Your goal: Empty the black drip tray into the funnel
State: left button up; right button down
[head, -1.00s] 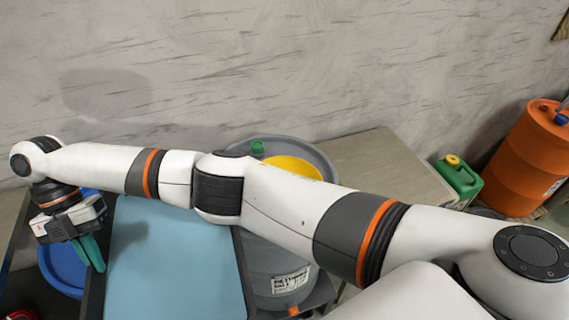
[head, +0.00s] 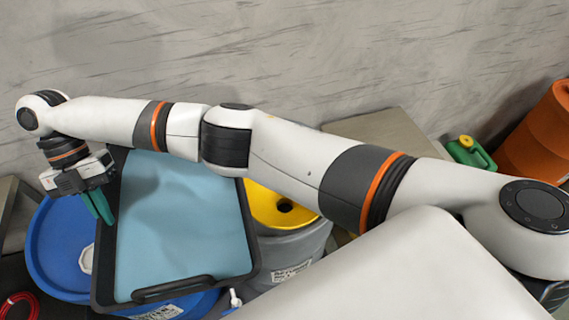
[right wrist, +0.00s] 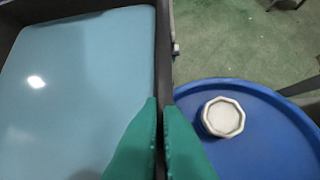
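The black drip tray (head: 250,235) is filled with pale blue liquid and looks about level in the head view. My right arm reaches across from the right. My right gripper (head: 101,207) is at the tray's left edge. In the right wrist view its green fingers (right wrist: 160,115) lie on both sides of the tray's dark rim, shut on it. The yellow funnel (head: 265,207), with a dark hole, sits on a grey drum just right of the tray. My right arm hides the funnel's far part. My left gripper is not in view.
A blue drum (head: 50,245) with a white cap (right wrist: 223,117) stands left of and below the tray. A grey drum (head: 305,243) carries the funnel. A green can (head: 470,152) and an orange barrel (head: 540,130) stand at the far right. A wall closes the back.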

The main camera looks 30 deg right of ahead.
jog(key=shift+y, duration=0.7)
jog(key=r+p, duration=0.1)
jog(key=d+r+p, duration=0.1)
jog(key=r+p, duration=0.1)
jog(key=d+r+p, duration=0.1)
jog(key=shift+s+r, duration=0.15)
jog(key=shift+s, duration=0.05)
jog(key=s+d+r+n+y+b, duration=0.2)
jog(key=d+r, duration=0.4)
jog(key=d, duration=0.3)
jog(key=s+d+r+n+t+y+b, duration=0.1)
jog(key=s+d+r+y+b, duration=0.3)
jog(key=d, duration=0.6)
jog(key=s+d+r+n+t+y+b, duration=0.1)
jog(key=s+d+r+n+y+b, duration=0.1)
jog(key=d+r+y+b, duration=0.5)
jog(key=shift+s+d+r+n+y, duration=0.45)
jog(key=shift+d+r, duration=0.35)
jog(key=shift+d, duration=0.55)
jog(key=shift+s+d+b, duration=0.1)
jog(key=shift+d+b, duration=0.2)
jog(key=shift+b, duration=0.2)
dwell(0.5)
